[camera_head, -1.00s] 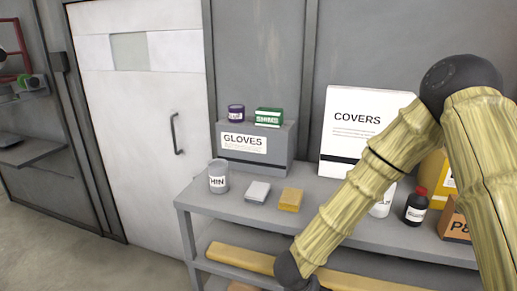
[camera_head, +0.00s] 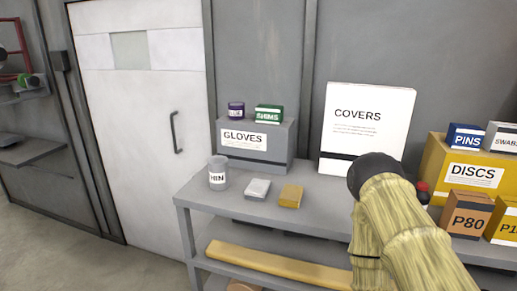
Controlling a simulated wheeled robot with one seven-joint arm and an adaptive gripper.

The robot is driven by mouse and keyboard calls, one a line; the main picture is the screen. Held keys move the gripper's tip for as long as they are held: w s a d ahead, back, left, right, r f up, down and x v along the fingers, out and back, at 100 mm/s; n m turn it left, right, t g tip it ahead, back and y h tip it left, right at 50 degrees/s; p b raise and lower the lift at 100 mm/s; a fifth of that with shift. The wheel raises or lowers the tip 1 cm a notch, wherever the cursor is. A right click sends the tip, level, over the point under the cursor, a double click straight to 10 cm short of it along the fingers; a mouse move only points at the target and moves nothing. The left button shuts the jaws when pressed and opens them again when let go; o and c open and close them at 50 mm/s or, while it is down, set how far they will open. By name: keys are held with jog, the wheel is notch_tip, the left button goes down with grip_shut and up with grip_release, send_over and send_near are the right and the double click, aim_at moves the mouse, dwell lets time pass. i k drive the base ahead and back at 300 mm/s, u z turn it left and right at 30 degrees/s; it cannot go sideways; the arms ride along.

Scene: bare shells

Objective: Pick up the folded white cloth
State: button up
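The folded white cloth (camera_head: 257,189) is a small pale, flat block lying on the grey shelf top (camera_head: 325,205). It lies between a grey can and a folded yellow cloth, with a small gap on each side. My arm is at the lower right, well to the right of the white cloth. My gripper is out of the frame, so whether it is open or shut is hidden.
The grey can (camera_head: 218,173) and yellow cloth (camera_head: 291,196) flank the white cloth. Behind stand the GLOVES box (camera_head: 255,145) and white COVERS box (camera_head: 366,125). The DISCS box (camera_head: 470,170) and P80 box (camera_head: 466,214) are at right. A long yellow bar (camera_head: 275,264) lies below.

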aim_at(257, 189)
jog(key=z, duration=1.9)
jog(key=k, duration=1.1)
jog(key=u, duration=1.7)
jog(key=i, duration=0.5)
jog(key=u, duration=0.15)
